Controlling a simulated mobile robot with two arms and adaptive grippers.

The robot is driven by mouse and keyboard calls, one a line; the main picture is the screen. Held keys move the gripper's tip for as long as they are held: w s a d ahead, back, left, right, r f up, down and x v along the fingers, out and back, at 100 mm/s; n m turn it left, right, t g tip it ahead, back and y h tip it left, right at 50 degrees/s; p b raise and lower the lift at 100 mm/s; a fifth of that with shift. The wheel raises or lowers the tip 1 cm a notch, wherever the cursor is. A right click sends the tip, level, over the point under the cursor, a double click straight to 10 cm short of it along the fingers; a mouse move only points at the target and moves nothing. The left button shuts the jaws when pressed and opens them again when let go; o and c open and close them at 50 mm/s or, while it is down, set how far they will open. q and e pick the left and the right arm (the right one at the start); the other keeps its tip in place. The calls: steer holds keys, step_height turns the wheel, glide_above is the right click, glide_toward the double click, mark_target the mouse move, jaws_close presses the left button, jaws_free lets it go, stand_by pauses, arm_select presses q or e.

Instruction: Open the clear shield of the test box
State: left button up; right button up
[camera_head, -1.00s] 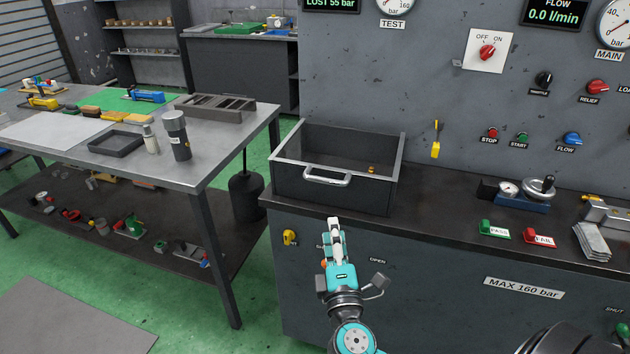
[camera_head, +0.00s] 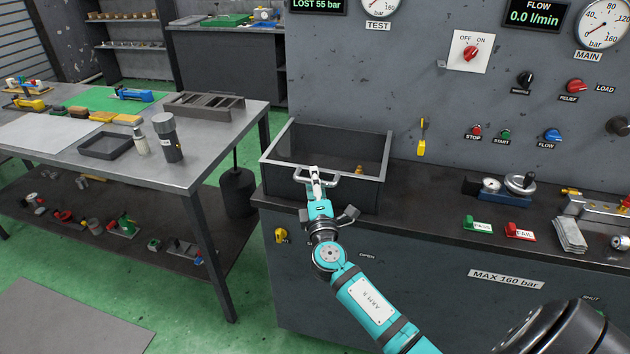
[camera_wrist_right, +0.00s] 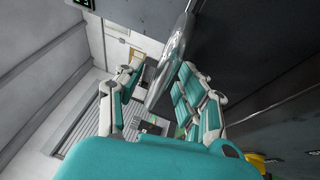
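The test box (camera_head: 340,195) is a dark, open-looking box on the bench. Its clear shield shows mainly as a pale frame (camera_head: 272,145) around the top, and it looks closed. A silver handle (camera_head: 331,180) is on the front; it also shows in the right wrist view (camera_wrist_right: 176,48). My right gripper (camera_head: 316,175) is at the left part of this handle. In the right wrist view its teal and white fingers (camera_wrist_right: 160,80) stand apart, with the handle bar between their tips. I cannot tell whether they touch it. My left gripper is out of view.
A yellow tool (camera_head: 422,138) hangs on the wall right of the box. A blue-based device (camera_head: 495,187) and the PASS and FAIL blocks (camera_head: 500,228) are on the bench further right. A metal table (camera_head: 210,170) with a tray and bottles stands left.

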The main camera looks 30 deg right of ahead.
jaws_close()
stand_by(0.4)
